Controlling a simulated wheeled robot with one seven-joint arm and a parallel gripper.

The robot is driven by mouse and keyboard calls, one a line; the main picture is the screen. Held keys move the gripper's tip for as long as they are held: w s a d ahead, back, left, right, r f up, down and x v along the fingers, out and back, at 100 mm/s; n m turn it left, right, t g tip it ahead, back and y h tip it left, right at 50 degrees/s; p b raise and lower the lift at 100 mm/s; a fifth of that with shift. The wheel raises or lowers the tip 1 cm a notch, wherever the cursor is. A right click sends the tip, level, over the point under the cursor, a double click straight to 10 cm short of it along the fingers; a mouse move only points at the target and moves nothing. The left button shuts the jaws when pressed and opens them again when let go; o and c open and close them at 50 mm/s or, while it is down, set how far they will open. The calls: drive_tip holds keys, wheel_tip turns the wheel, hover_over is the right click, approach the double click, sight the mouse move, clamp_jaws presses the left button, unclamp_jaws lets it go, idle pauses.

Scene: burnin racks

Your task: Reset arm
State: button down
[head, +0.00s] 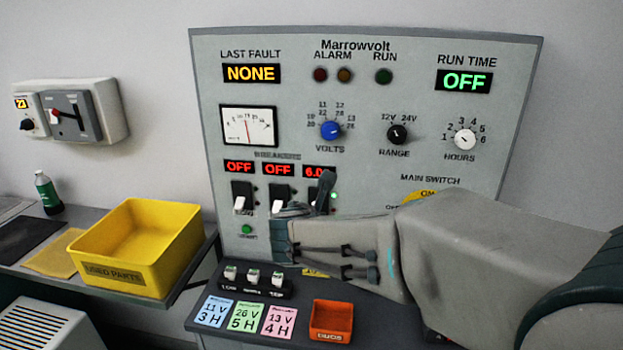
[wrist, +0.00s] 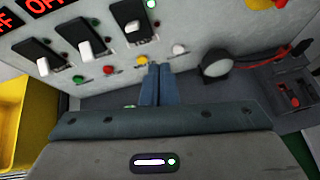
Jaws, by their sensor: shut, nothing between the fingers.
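My gripper (wrist: 160,68) is shut and empty. Its blue-grey fingers point at the lower part of the grey Marrowvolt panel (head: 285,95), below the third breaker (wrist: 130,20), near a yellow button (wrist: 142,60). I cannot tell whether the fingertips touch the panel. In the head view my arm and gripper body reach in from the right and cover the lower right of the panel, including part of the main switch area. The breaker displays read OFF, OFF (head: 278,169) and 6.0 (head: 318,172). A green light (wrist: 151,4) is lit beside the third breaker.
A yellow used-parts bin (head: 150,225) stands on the left shelf, with a green bottle (head: 48,192) behind. Coloured cards (head: 245,314), small switches (head: 252,280) and an orange box (head: 331,321) are on the ledge below the panel. A wall switch box (head: 70,110) hangs at left.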

drive_tip(key=s+d+f+m+g+h, duration=0.1)
drive_tip(key=s+d+f+m+g, duration=0.1)
drive_tip(key=s+d+m, duration=0.4)
drive_tip(key=s+d+f+m+g+h, duration=0.1)
drive_tip(key=s+d+f+m+g, duration=0.15)
drive_tip(key=d+m, duration=0.55)
drive_tip(key=s+f+m+g+y, duration=0.1)
drive_tip(key=s+m+g+y, duration=0.1)
drive_tip(key=s+m, duration=0.5)
drive_tip(key=s+f+m+g+y, duration=0.2)
drive_tip(key=s+m, duration=0.4)
drive_tip(key=m, duration=0.4)
drive_tip(key=shift+s+a+f+m+y, duration=0.2)
drive_tip(key=shift+s+f+m+y, duration=0.1)
drive_tip(key=shift+s+m, duration=0.1)
